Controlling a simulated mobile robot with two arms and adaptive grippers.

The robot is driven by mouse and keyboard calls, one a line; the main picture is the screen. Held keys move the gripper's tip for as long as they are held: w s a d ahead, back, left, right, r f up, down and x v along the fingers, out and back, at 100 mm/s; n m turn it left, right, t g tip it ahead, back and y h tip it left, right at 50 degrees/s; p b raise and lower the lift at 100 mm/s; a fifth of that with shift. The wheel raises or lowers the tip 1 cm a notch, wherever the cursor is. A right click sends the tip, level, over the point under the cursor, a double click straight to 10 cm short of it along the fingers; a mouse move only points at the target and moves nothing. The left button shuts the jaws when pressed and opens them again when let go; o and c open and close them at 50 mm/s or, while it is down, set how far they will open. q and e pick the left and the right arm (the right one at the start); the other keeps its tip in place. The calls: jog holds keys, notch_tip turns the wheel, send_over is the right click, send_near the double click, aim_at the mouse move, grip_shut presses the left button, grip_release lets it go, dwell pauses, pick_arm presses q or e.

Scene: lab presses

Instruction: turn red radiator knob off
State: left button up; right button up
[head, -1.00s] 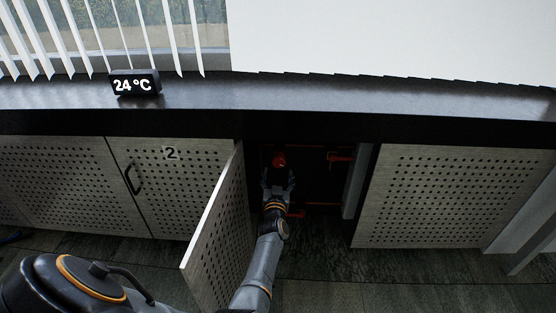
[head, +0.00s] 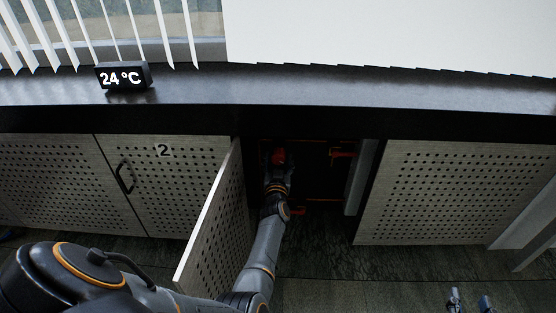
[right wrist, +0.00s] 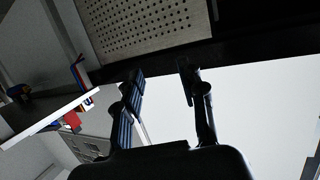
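The red radiator knob (head: 279,155) is inside the dark open cabinet bay below the sill. My left gripper (head: 278,162) reaches into the bay and is at the knob, with its dark fingers close around or beside it. I cannot tell whether the fingers touch the knob or how far they are closed. My right gripper (head: 470,300) shows at the bottom right edge of the head view, away from the bay. In the right wrist view the right gripper (right wrist: 160,82) has its two fingers apart, with nothing between them.
A perforated door (head: 212,215) stands open at the left of the bay. A perforated panel (head: 440,195) is at its right. Orange-red pipe parts (head: 342,150) show inside. The sill (head: 330,92) overhangs the bay and carries a 24 °C display (head: 123,77).

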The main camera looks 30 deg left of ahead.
pick_arm(q)
jog(key=c, duration=0.8)
